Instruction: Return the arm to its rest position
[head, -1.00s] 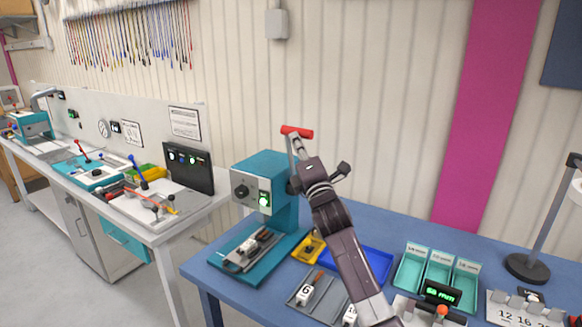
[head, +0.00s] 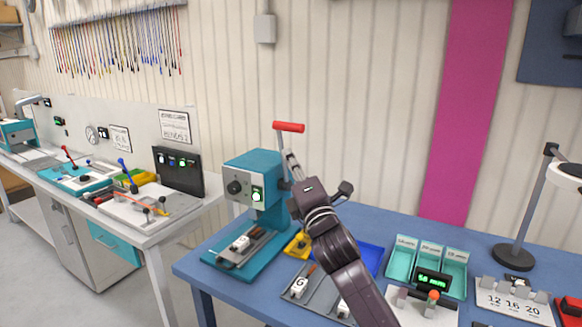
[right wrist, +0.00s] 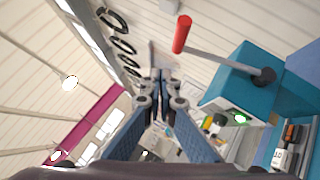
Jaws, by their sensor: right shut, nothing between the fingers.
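My right arm reaches up over the blue table in the head view. Its gripper (head: 291,160) is shut and empty, just beside the teal press (head: 252,178) and below its red lever handle (head: 289,127). The right wrist view shows the two fingers (right wrist: 160,82) together with nothing between them. There the red handle (right wrist: 182,35) and the press (right wrist: 235,88) are to the right of the fingers, apart from them. My left gripper is not in view.
The blue table (head: 400,222) holds teal bins (head: 403,260), a blue tray (head: 372,257), a grey tray with numbered blocks (head: 315,295) and a lamp stand (head: 530,210). A second workbench (head: 160,225) stands at the left. The space above the table's right half is mostly clear.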

